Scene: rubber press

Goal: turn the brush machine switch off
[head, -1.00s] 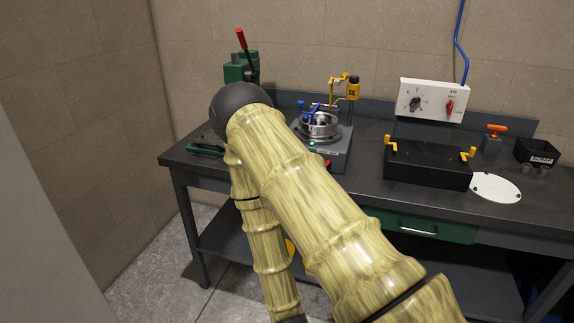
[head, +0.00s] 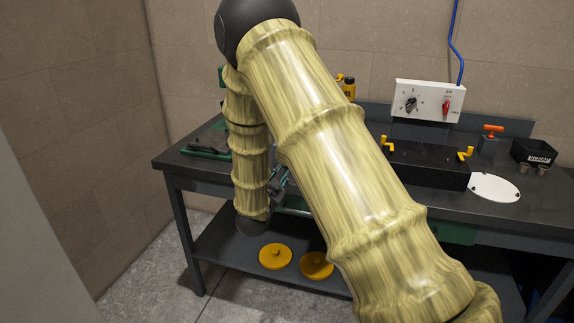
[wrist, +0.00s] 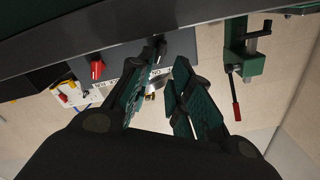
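The brush machine is almost wholly hidden behind my arm in the head view; only its yellow top part (head: 348,88) shows. In the wrist view a red knob-like part (wrist: 97,70), which looks like the machine's switch, stands out from a grey surface near a white label. I cannot tell its setting. My gripper shows partly in the head view (head: 282,186), at the table's front edge. In the wrist view its two green-padded fingers (wrist: 160,68) are apart with nothing between them. The red part is left of the fingers and not touched.
A white control box (head: 430,100) with a black dial and red switch hangs on the wall. A black box with yellow handles (head: 428,165), a white plate (head: 494,187) and a black bin (head: 535,152) stand right. The green press (wrist: 247,62) shows in the wrist view. Yellow discs (head: 276,256) lie below.

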